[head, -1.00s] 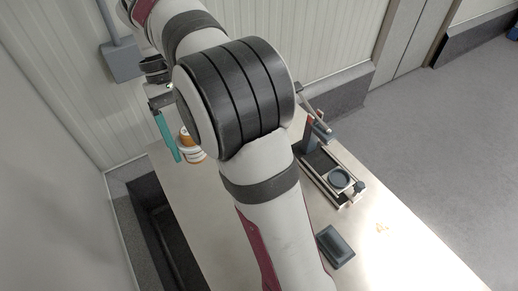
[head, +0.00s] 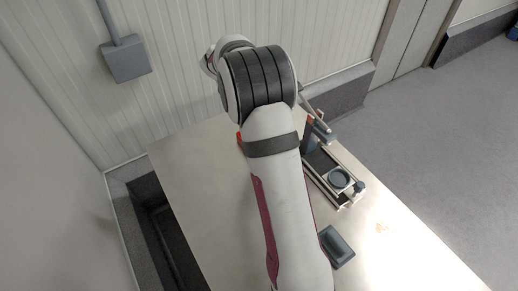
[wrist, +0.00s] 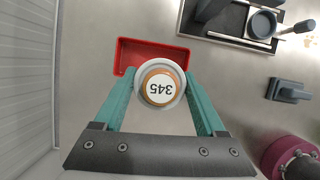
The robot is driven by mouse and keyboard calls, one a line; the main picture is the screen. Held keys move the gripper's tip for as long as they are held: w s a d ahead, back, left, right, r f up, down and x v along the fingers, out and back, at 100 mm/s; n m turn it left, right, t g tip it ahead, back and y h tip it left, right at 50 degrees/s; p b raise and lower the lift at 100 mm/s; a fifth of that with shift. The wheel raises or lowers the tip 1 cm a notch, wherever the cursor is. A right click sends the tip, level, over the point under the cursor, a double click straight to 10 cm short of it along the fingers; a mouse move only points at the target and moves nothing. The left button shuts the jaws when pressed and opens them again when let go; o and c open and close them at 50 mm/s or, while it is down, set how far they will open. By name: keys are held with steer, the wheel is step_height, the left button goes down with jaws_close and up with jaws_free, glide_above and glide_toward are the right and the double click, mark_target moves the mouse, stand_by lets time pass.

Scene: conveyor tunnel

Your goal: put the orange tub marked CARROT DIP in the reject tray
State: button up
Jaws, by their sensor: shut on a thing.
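My gripper (wrist: 159,76) is shut on an orange and white tub (wrist: 142,84), with its teal fingers on either side. In the wrist view, the tub's round lid shows an orange ring and a white centre with the number 345, upside down. The words CARROT DIP are not visible. The red reject tray (wrist: 150,48) lies just beyond the tub in the wrist view, partly covered by it. In the head view only a small red bit of the tray (head: 240,137) shows beside my arm. There, my arm hides the gripper and tub.
A small conveyor (head: 322,163) with a round grey piece (head: 339,178) on it stands to the right of my arm. A dark grey block-like object (head: 337,246) sits nearer on the table. The table's left part (head: 195,170) is clear. A ribbed wall stands behind.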

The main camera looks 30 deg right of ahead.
steer(key=d+f+n, duration=0.1)
steer(key=f, duration=0.3)
steer(key=w+f+n+t, duration=0.1)
steer(key=f, duration=0.3)
steer(key=d+f+n, duration=0.1)
steer(key=f, duration=0.3)
steer(key=shift+w+d+f+n, duration=0.1)
steer(key=shift+w+d+n, duration=0.2)
steer(key=shift+w+d, duration=0.05)
steer(key=o, duration=1.5)
